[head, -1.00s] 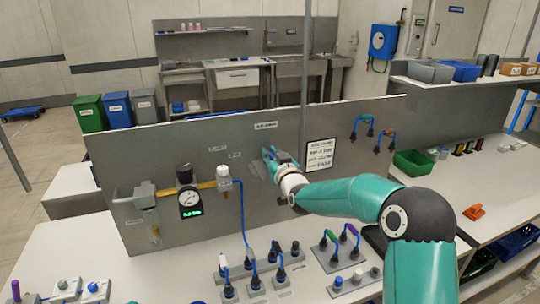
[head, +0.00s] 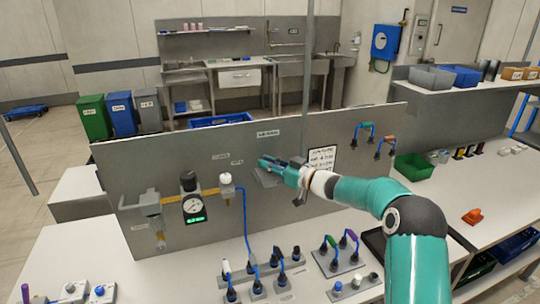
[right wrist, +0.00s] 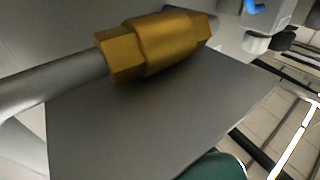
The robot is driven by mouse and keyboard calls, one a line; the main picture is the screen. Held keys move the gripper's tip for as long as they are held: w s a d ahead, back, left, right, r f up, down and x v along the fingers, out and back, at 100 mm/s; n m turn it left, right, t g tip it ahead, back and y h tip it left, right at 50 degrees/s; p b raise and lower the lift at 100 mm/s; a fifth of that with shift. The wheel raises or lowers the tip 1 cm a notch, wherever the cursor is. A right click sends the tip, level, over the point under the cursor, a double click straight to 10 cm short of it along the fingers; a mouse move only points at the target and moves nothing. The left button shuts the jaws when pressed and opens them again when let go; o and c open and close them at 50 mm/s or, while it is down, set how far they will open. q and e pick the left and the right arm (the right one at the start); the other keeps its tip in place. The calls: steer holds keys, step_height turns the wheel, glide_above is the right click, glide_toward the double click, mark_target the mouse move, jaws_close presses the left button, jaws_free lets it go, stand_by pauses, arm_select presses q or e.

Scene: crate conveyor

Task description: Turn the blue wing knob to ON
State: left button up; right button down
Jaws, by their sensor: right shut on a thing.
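My right gripper (head: 265,163) reaches in from the right to the face of the upright grey panel (head: 125,165). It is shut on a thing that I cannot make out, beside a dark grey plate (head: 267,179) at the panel. I cannot clearly pick out the blue wing knob or its ON mark in the head view. The right wrist view shows a brass fitting (right wrist: 160,42) on a grey pipe (right wrist: 55,82), above a flat grey plate (right wrist: 160,120). A small blue part (right wrist: 255,5) shows at its top edge; I cannot tell what it belongs to. My left gripper is not in view.
A gauge (head: 193,207) and a white-capped valve (head: 227,187) are mounted on the panel left of my gripper. Several plugs stand on the bench below. A green bin (head: 413,167) is at the right.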

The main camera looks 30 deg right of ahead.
steer(key=shift+s+a+n+g+y, duration=0.15)
steer(key=shift+n+g+y, duration=0.45)
steer(key=shift+n+y, duration=0.35)
steer(key=shift+a+n+g+y, duration=0.15)
steer(key=shift+n+g+y, duration=0.55)
steer(key=shift+y, duration=0.45)
steer(key=shift+r+n+y, duration=0.1)
steer(key=shift+n+y, duration=0.15)
steer(key=shift+y, duration=0.05)
steer(key=c, duration=1.1)
jaws_free()
steer(key=shift+c, duration=0.2)
steer(key=v, duration=1.2)
